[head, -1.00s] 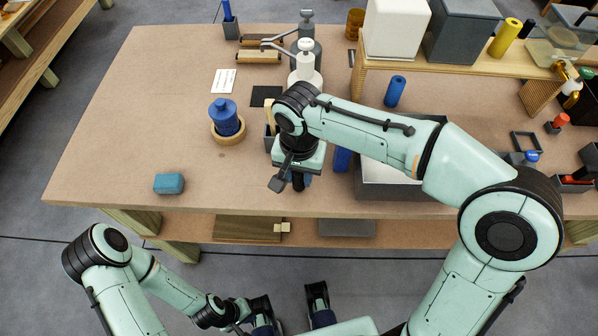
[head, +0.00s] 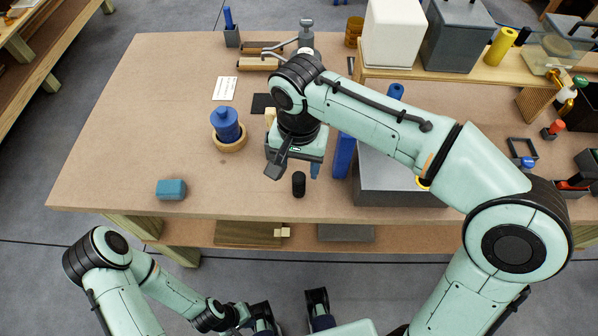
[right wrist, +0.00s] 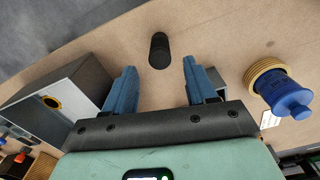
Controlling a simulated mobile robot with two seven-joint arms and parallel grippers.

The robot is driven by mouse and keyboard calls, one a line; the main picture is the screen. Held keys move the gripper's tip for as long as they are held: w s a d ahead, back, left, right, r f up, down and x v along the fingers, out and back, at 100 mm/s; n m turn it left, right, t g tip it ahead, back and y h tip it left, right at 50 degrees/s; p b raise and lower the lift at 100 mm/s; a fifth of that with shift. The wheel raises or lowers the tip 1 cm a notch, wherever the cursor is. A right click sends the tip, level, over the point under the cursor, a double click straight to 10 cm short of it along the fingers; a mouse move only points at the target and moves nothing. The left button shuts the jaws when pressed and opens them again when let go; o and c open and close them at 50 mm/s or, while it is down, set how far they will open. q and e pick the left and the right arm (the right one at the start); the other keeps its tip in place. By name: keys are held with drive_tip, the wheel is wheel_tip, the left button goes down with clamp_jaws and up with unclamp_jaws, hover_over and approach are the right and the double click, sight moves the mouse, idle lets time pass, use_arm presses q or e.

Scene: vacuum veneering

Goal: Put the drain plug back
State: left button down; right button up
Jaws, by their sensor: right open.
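The drain plug seems to be the short black cylinder (head: 298,184), upright near the table's front edge; it also shows in the right wrist view (right wrist: 159,50). My right gripper (head: 299,167) is open and empty just behind and above it. In the right wrist view its blue fingers (right wrist: 160,78) are spread, with the cylinder beyond the tips, between their lines. A grey open box (head: 400,199) stands to the right, with a yellow-ringed dark hole (right wrist: 50,102) inside, mostly hidden by my arm in the head view. My left gripper (head: 245,315) is low in front of the table, its jaws unclear.
A blue jar (head: 225,124) sits in a wooden ring (head: 230,145). A teal block (head: 171,189) lies at front left. A blue upright piece (head: 343,155) stands beside the box. A raised shelf (head: 475,70) holds containers at back right.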

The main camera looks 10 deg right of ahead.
sight(299, 177)
use_arm(q)
drive_tip(key=shift+w+r+p, duration=0.15)
drive_tip(key=shift+r+p, duration=0.35)
drive_tip(key=shift+r, duration=0.1)
use_arm(e)
wheel_tip(299, 177, up, 5)
drive_tip(key=shift+r, duration=0.1)
